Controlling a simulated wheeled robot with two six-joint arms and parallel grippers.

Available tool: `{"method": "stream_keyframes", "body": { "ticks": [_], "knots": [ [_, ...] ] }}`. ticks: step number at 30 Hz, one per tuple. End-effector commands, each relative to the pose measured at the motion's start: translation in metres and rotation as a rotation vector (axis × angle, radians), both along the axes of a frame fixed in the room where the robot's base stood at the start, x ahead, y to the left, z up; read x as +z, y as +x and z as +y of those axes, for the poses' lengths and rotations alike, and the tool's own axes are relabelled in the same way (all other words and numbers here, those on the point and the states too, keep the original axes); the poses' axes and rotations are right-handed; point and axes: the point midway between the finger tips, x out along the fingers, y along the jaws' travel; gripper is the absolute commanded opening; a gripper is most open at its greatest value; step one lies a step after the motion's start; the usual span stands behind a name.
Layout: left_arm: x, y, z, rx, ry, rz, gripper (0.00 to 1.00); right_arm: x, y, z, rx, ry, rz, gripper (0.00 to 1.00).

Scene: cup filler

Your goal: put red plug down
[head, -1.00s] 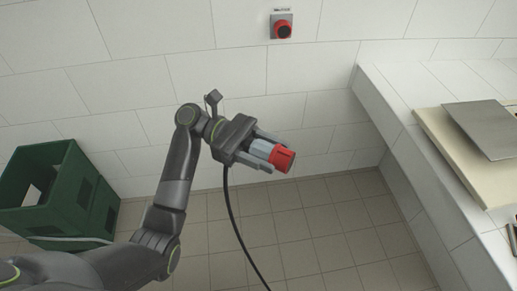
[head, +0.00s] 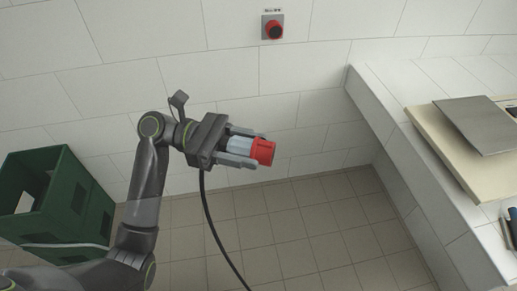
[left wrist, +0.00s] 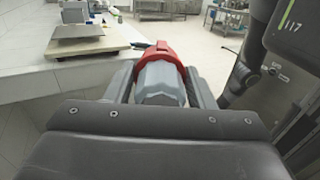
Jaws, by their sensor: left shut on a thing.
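The red plug (head: 262,151) has a red end and a grey body. My left gripper (head: 249,150) is shut on its grey body and holds it in the air, above the tiled floor and in front of the tiled wall. In the left wrist view the plug (left wrist: 158,82) lies between the two fingers of the left gripper (left wrist: 160,85), red end pointing away. A black cable (head: 212,225) hangs down below the gripper. My right gripper is not in the head view.
A white tiled counter (head: 385,90) on the right bears a cream board (head: 450,148) with a grey plate (head: 480,122). The middle floor is clear.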

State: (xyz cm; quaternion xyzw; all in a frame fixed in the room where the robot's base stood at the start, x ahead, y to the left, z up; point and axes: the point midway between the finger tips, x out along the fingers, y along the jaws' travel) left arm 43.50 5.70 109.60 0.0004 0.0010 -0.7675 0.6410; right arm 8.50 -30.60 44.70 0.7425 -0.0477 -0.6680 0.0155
Motion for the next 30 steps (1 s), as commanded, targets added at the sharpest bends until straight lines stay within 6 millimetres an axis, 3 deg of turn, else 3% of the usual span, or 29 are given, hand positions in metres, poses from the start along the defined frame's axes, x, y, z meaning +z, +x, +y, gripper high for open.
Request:
{"method": "stream_keyframes", "body": {
  "ticks": [18, 26, 30],
  "knots": [
    [0.053, -0.033, 0.045, 0.372, 0.002, -0.002, 0.13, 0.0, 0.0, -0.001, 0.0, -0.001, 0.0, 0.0],
    [0.058, -0.035, 0.047, 0.401, -0.004, 0.0, 0.13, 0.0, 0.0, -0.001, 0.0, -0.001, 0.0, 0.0],
    [0.05, -0.03, 0.05, 0.452, -0.003, 0.003, 0.13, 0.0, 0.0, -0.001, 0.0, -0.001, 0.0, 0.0]
  ]
}}
